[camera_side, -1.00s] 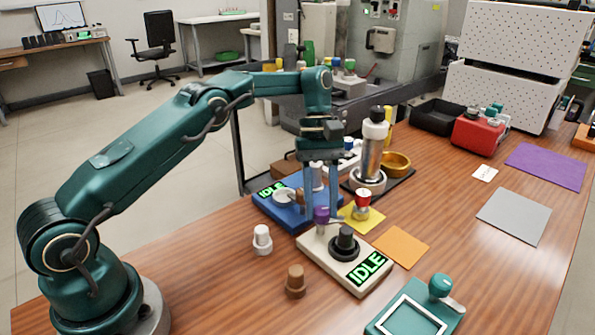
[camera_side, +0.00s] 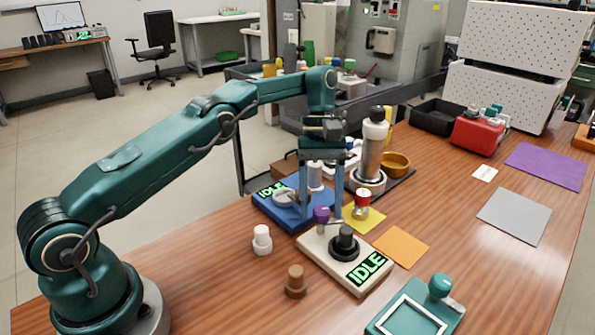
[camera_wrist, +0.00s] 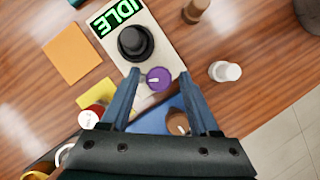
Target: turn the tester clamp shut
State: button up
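The cream tester (camera_side: 320,256) has a green IDLE display (camera_side: 367,267), a black round clamp part (camera_side: 346,240) and a purple knob (camera_side: 321,214) at its far-left end. Whether the fingertips reach down beside the knob is hard to tell.
A blue device (camera_side: 272,210) with another IDLE display stands just behind. A red-and-white vial (camera_side: 361,203) on a yellow mat (camera_side: 377,221) is close to the right finger. A white vial (camera_side: 262,239) and a brown one (camera_side: 296,281) stand in front. Orange mat (camera_side: 401,247) lies right.

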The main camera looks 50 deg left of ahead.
jog(key=shift+n, duration=0.4)
